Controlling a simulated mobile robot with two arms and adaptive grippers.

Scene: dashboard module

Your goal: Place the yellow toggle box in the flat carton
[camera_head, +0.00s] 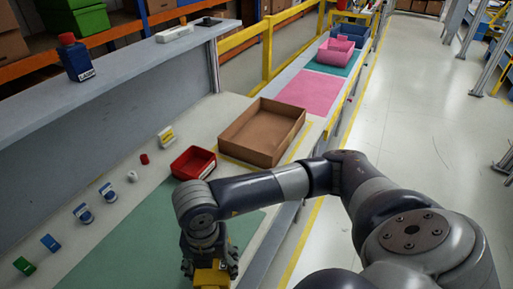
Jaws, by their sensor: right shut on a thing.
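The yellow toggle box (212,279) is at the bottom edge of the view, partly cut off. My right gripper (210,268) points down and is shut on it, over or near the green mat. The fingers are partly hidden by the wrist, and I cannot tell whether the box touches the mat. The flat carton (263,130) is an open, shallow brown cardboard box on the bench, farther back and to the right of the gripper. It looks empty. My left gripper is not in view.
A red bin (193,163) stands between the gripper and the carton. Several small parts line the bench's left side, including a green block (24,266) and a blue block (50,242). A pink bin (335,52) stands far back. The green mat (150,240) is largely clear.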

